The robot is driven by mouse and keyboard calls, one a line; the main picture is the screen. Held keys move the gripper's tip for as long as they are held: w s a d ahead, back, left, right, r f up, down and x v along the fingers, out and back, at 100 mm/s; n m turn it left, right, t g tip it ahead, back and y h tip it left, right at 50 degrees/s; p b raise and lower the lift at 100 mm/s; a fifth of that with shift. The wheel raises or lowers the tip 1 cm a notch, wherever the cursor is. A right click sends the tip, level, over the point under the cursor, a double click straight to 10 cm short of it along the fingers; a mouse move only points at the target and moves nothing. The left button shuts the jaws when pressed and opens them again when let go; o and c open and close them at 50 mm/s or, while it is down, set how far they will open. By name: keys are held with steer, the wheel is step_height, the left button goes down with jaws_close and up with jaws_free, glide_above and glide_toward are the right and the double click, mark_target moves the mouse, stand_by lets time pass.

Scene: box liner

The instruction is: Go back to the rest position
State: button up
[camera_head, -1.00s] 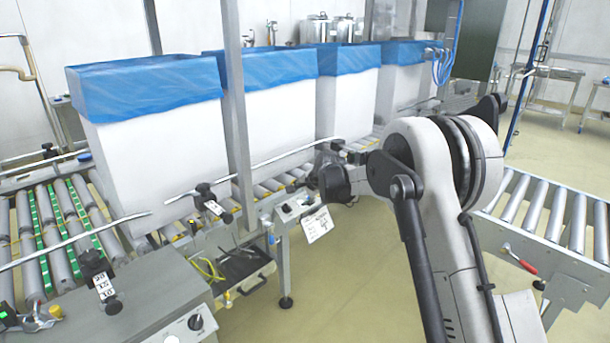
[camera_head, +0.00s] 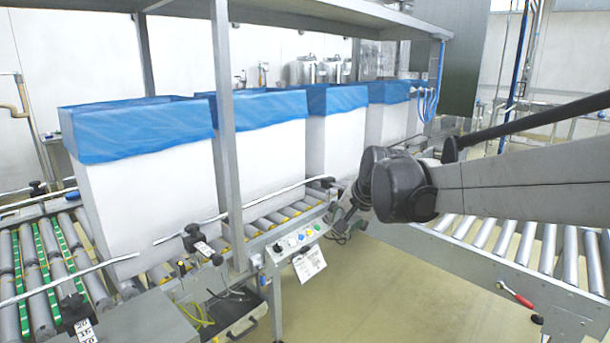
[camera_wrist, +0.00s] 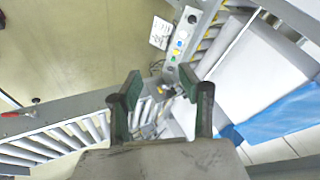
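My gripper shows in the wrist view (camera_wrist: 163,92) with two dark green-padded fingers standing apart and nothing between them. In the head view my arm reaches in from the right, and the gripper itself is hard to make out behind the dark wrist joint. The gripper is in the air near the conveyor's control panel (camera_head: 298,240), apart from the boxes. A row of several white boxes with blue liners stands on the conveyor, the nearest box (camera_head: 155,205) at the left.
A second roller conveyor (camera_head: 480,262) stands at the right, under my arm. A metal post (camera_head: 226,140) and an overhead shelf (camera_head: 300,14) stand before and above the boxes. The floor (camera_head: 375,290) between the conveyors is clear.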

steer(key=s+d+f+n+h, duration=0.15)
steer(key=s+d, duration=0.25)
steer(key=s, duration=0.7)
steer(key=s+d+f+n, duration=0.2)
steer(key=s+d, duration=0.1)
steer(key=s, duration=0.8)
steer(key=s+d+f+n+h, duration=0.15)
steer(key=s+d, duration=0.25)
steer(key=s, duration=0.7)
step_height(320, 180, up, 12)
steer(key=p, duration=1.2)
steer(key=shift+w+a+y+p, duration=0.15)
steer(key=shift+a+y+p, duration=0.15)
steer(key=shift+p, duration=0.1)
steer(key=shift+a, duration=0.1)
